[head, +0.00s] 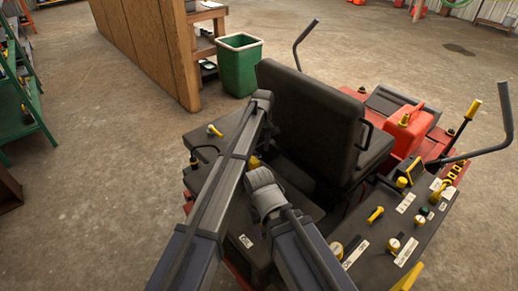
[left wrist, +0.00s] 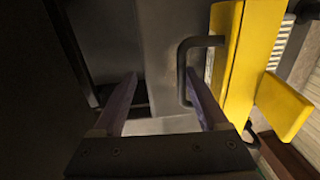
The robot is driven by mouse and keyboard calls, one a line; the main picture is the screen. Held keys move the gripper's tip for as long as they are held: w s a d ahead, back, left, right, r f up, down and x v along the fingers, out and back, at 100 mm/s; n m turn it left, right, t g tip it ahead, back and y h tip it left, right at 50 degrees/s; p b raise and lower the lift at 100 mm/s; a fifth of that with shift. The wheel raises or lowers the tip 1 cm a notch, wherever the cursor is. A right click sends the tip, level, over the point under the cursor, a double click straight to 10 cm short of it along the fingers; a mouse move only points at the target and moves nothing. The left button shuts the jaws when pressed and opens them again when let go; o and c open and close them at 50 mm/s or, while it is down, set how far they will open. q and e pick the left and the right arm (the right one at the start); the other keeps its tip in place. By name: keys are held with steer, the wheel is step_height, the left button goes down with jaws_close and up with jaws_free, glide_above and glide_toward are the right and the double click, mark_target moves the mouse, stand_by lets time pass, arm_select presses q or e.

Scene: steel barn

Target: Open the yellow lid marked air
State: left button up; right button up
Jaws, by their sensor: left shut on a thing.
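A yellow block-like part (left wrist: 240,60) with a flat yellow tab (left wrist: 284,106) fills the right of the left wrist view. No air marking can be read on it, so I cannot tell for certain that it is the lid. A dark bent handle (left wrist: 186,68) joins its left side. My left gripper (left wrist: 162,74) has its two fingers around the handle area, the right finger against the handle; the exact contact is unclear. In the head view my arm hides the fingers, and only a little yellow (head: 253,162) shows beside it. My right gripper does not show.
A dark seat (head: 310,115) stands right behind my arms. A control panel (head: 395,225) with yellow knobs lies to the right, and a red can (head: 407,130) behind it. Two bent levers (head: 302,45) rise nearby. A green bin (head: 238,67) and bare floor lie beyond.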

arm_select(q)
steer(key=shift+w+d+r, duration=0.15)
steer(key=shift+d, duration=0.15)
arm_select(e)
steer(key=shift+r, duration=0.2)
arm_select(q)
step_height(320, 180, up, 8)
steer(key=p, duration=0.8)
steer(key=shift+f, duration=0.25)
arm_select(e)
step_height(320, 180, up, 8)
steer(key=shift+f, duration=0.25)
arm_select(q)
steer(key=shift+a, duration=0.1)
